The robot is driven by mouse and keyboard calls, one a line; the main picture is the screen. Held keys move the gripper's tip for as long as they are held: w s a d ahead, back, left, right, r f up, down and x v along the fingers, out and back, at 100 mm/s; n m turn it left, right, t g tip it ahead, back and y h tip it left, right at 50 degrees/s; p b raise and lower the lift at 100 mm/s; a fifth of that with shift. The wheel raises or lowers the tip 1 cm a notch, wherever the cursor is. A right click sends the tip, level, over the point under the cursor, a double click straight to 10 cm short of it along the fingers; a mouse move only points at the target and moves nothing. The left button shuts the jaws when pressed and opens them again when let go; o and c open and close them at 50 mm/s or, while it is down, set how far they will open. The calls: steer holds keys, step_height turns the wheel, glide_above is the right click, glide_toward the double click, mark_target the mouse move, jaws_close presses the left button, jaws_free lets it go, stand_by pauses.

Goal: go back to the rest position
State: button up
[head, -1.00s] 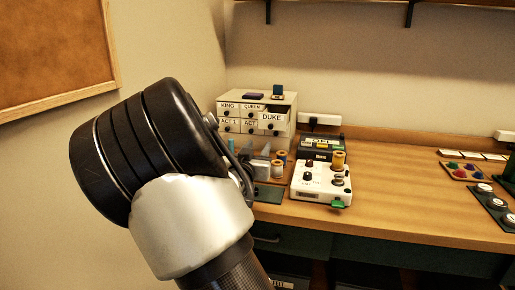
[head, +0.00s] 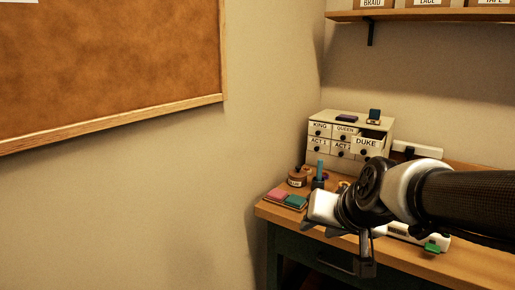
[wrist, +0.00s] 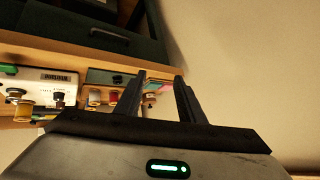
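My gripper (head: 337,248) hangs at the front edge of the wooden table (head: 268,209), near its left end, in the head view. In the wrist view the two dark fingers of my gripper (wrist: 160,77) stand apart with nothing held between them. Beyond them the wrist view shows the tabletop and the dark drawer front (wrist: 95,35), tilted. My forearm reaches in from the right and hides part of the table.
A small drawer cabinet (head: 327,147) stands at the back, its DUKE drawer (head: 367,143) pulled out. Pink and green pads (head: 287,199) lie at the table's left end. A white device (wrist: 45,82) is partly hidden by my arm. A cork board (head: 110,60) hangs left.

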steer(key=s+n+g+h, duration=0.2)
steer(key=s+g, duration=0.1)
steer(key=s, duration=1.3)
step_height(320, 180, up, 22)
steer(key=p, duration=2.2)
steer(key=shift+d+p, duration=0.3)
steer(key=shift+d, duration=0.15)
steer(key=shift+w+d, duration=0.1)
steer(key=shift+d, duration=0.05)
